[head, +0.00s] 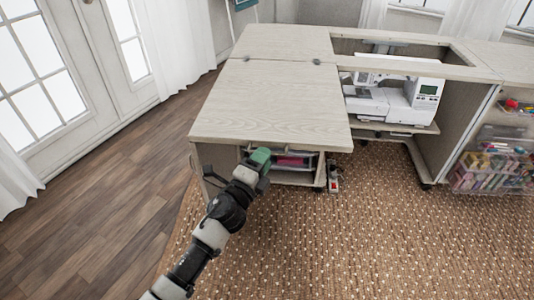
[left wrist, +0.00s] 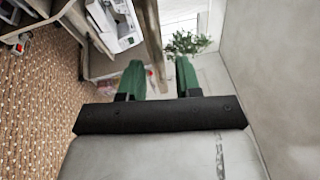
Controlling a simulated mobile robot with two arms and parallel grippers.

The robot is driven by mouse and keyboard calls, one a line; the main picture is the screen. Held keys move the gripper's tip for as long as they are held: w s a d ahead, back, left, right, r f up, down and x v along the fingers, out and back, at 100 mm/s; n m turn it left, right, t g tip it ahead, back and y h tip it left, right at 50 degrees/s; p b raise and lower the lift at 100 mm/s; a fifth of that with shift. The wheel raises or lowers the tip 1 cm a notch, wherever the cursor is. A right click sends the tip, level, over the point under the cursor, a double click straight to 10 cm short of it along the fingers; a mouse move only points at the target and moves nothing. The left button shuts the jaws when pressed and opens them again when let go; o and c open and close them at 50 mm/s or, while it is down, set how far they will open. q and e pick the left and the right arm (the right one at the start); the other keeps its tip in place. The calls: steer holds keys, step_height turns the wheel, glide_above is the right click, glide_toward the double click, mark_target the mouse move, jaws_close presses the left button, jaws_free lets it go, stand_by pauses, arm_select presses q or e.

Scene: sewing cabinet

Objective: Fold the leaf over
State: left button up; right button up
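The leaf (head: 275,108) is a pale wood-grain panel lying flat at the left front of the sewing cabinet, level with the top panel (head: 287,42) behind it. Small dark hinges show along the seam between them. My left gripper (head: 262,157) is at the leaf's front edge, at or just below it; I cannot tell whether it touches. In the left wrist view its green fingers (left wrist: 160,76) stand apart, and I see nothing clamped between them. A narrow wooden edge (left wrist: 151,36) runs beyond the fingertips. My right gripper is not in view.
A white sewing machine (head: 395,98) sits in the cabinet opening, right of the leaf. Shelves with items (head: 292,162) are under the leaf. A clear organizer (head: 490,165) hangs at the right. Patterned carpet (head: 350,240) in front is open; white curtains hang at the back left.

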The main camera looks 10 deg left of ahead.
arm_select(q)
steer(key=shift+x, duration=1.25)
jaws_close()
